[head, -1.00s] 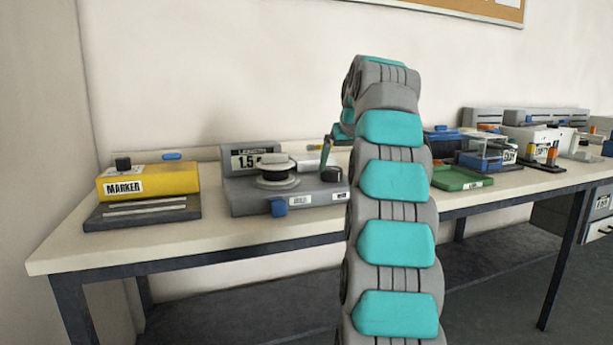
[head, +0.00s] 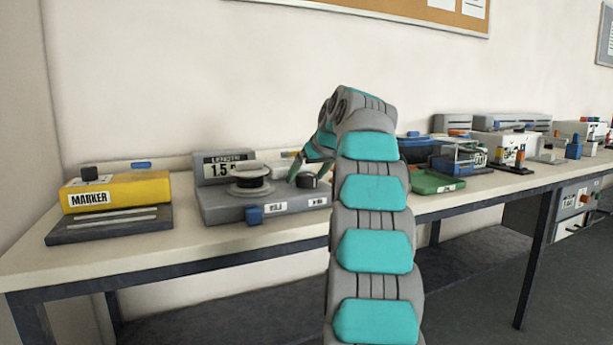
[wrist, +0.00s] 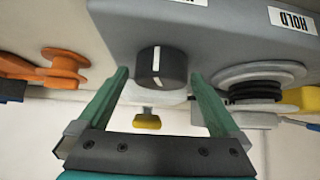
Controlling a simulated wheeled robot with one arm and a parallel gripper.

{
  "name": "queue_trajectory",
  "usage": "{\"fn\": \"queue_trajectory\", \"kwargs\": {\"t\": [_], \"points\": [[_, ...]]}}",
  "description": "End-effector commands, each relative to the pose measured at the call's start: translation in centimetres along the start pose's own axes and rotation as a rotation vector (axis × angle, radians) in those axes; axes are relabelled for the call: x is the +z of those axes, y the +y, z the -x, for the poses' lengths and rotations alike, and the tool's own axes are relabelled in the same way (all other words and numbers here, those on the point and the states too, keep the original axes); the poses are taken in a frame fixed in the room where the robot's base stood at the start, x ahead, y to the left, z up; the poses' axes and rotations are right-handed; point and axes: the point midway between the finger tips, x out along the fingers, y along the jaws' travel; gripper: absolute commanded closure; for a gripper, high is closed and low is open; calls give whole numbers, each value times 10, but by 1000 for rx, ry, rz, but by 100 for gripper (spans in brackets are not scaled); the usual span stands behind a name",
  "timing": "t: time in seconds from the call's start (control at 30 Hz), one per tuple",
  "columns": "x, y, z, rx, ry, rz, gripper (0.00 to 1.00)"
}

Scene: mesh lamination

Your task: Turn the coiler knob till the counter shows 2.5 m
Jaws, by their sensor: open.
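The grey coiler (head: 225,208) stands on the bench, with a dark reel on its top (head: 249,181). Its LENGTH counter (head: 227,167) reads about 1.5, with the last part hard to read. The black coiler knob (head: 307,180) is at the coiler's right end. In the wrist view the knob (wrist: 161,67) shows a white pointer line. My gripper (wrist: 160,75) is open, with one green finger on each side of the knob and a gap visible on both sides. My gripper also shows in the head view (head: 305,170), over the knob.
A yellow marker unit (head: 118,192) stands left of the coiler. A green tray (head: 437,183) lies to the right, beyond my arm. An orange spool (wrist: 62,72) shows at the left of the wrist view. Bare bench lies between marker and coiler.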

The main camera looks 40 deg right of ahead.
Motion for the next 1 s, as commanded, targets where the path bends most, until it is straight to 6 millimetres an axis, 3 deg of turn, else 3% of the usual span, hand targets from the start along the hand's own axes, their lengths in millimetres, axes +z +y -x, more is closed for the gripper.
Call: {"fn": "queue_trajectory", "kwargs": {"t": [0.27,1.0], "points": [[0,0,-2,0,1,0,2],[0,0,-2,1,1,0,82]]}}
